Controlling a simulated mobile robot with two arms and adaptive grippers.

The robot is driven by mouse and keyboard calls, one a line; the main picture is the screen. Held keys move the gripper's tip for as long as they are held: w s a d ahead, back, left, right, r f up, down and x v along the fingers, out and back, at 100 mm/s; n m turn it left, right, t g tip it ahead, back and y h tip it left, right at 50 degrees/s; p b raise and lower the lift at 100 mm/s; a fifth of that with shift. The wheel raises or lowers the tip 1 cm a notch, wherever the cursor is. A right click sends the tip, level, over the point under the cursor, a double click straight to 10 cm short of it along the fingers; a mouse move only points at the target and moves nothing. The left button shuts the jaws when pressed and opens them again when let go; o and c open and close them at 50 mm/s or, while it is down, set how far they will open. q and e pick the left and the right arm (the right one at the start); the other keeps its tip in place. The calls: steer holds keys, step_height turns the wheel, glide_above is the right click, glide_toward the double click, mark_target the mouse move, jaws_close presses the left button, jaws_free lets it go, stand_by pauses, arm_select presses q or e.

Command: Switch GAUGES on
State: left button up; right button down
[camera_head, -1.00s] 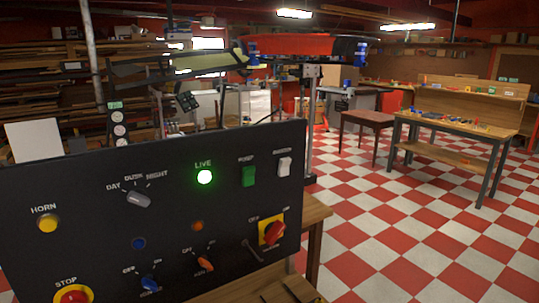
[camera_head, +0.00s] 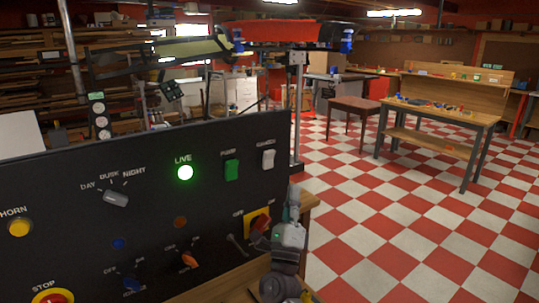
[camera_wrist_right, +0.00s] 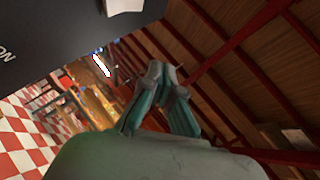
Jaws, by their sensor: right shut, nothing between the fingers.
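The dark control panel (camera_head: 60,180) fills the lower left of the head view. A white rocker switch (camera_head: 268,159) sits at its upper right; its small label is too blurred to read for sure. A white piece, probably this rocker, shows at the top edge of the wrist view (camera_wrist_right: 122,5). My right gripper (camera_head: 294,190) points up beside the panel's right edge, below and right of the white rocker, apart from it. Its fingers are shut and empty, also in the wrist view (camera_wrist_right: 163,72). My left gripper is out of view.
Nearby on the panel are a green rocker (camera_head: 231,170) marked PUMP, a lit green LIVE lamp (camera_head: 185,172) and a red knob on a yellow plate (camera_head: 260,222). Round dials (camera_head: 101,122) stand behind the panel. The checkered floor (camera_head: 400,220) is open at right.

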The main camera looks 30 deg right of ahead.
mark_target(269, 160)
steer(key=shift+s+d+r+m+g+h, duration=0.1)
steer(key=shift+s+d+m+g+h, duration=0.1)
steer(key=shift+m+g+h, duration=0.3)
steer(key=shift+s+d+r+m+g+h, duration=0.1)
steer(key=shift+d+m+g+h, duration=0.1)
steer(key=shift+m+g+h, duration=0.3)
steer(key=shift+w, duration=0.15)
steer(key=shift+t+y, duration=0.3)
steer(key=shift+w+a+r+b, duration=0.1)
steer(key=shift+w+r, duration=0.5)
steer(key=shift+w, duration=0.7)
steer(key=shift+w+a+r+b, duration=0.15)
steer(key=shift+w+r, duration=0.5)
steer(key=shift+w, duration=0.65)
steer(key=shift+w+a+r+b, duration=0.1)
steer(key=shift+w+r, duration=0.5)
steer(key=shift+w, duration=0.7)
